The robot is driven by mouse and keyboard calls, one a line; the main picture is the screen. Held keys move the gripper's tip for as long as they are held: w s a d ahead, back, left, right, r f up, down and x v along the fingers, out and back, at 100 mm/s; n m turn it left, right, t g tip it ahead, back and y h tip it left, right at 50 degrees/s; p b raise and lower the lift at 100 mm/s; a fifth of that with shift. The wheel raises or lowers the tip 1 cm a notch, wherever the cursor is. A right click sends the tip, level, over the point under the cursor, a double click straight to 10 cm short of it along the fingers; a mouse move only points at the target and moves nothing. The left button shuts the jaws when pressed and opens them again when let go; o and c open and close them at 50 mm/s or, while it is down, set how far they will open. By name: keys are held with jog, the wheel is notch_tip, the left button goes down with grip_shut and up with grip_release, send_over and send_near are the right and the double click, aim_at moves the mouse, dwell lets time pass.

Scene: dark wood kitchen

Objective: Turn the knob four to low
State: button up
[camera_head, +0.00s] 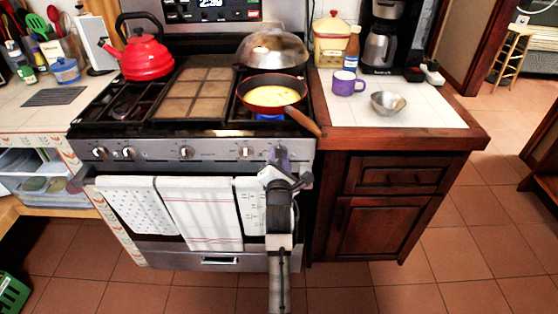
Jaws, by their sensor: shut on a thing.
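The stove's front panel (215,151) carries a row of silver knobs. The visible ones are at the far left (99,153), beside it (128,153), in the middle (186,152) and right of the middle (246,152). My gripper (279,158) is at the right end of the panel, shut on a knob there. My gripper hides that knob, so its angle and setting cannot be read. A red pan (273,107) with yellow food sits on the front right burner, and a blue flame (270,116) shows below it.
The pan's handle (305,122) sticks out over the stove's front right edge, above my gripper. Towels (200,210) hang on the oven handle beside my arm. A red kettle (146,58) stands at the back left. The tiled floor on the right is clear.

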jog(key=shift+r, duration=0.2)
jog(key=o, duration=0.9)
jog(key=shift+f, duration=0.15)
jog(key=shift+o, duration=0.2)
jog(key=shift+s+f, duration=0.1)
jog(key=shift+s, duration=0.4)
jog(key=s+b, duration=0.3)
jog(key=s, duration=0.9)
jog(key=shift+s, duration=0.4)
